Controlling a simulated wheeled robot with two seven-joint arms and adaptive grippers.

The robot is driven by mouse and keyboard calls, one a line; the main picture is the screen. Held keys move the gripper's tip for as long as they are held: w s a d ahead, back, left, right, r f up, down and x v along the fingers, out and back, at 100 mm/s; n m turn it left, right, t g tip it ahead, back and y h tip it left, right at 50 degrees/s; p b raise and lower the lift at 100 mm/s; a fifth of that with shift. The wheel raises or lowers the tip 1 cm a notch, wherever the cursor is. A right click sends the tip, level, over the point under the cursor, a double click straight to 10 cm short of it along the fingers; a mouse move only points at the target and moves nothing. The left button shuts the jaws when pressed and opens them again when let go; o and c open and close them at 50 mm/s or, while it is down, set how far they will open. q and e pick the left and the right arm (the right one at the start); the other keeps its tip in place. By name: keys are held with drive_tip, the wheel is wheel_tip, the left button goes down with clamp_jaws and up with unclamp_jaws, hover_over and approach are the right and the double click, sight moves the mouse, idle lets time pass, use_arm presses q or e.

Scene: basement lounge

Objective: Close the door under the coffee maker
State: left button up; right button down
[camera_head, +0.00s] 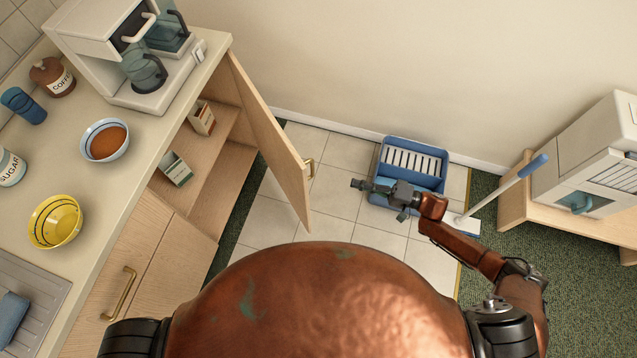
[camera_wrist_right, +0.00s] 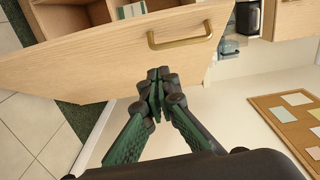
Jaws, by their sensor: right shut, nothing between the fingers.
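The cabinet door (camera_head: 268,133) under the white coffee maker (camera_head: 137,50) stands wide open, swung out from the counter. Its brass handle (camera_head: 309,168) is on the outer face, near the free edge. My right gripper (camera_head: 357,184) is to the right of the door, apart from it in the head view, its fingers pointing left toward the handle. In the right wrist view the shut, empty fingertips (camera_wrist_right: 158,75) are just below the door (camera_wrist_right: 95,50) and its handle (camera_wrist_right: 180,36); I cannot tell if they touch it. My left gripper is not in view.
Small boxes (camera_head: 201,117) stand on the shelves inside the open cabinet. Bowls and jars stand on the counter (camera_head: 98,185). Tiled floor (camera_head: 332,190) is clear between door and tray.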

drive_tip(key=a+r+g, duration=0.1)
drive_tip(key=a, duration=1.2)
drive_tip(key=shift+a+y+b, duration=0.3)
drive_tip(key=shift+a+b, duration=0.05)
drive_tip(key=shift+b, duration=0.1)
drive_tip(key=shift+s+a+r, duration=0.1)
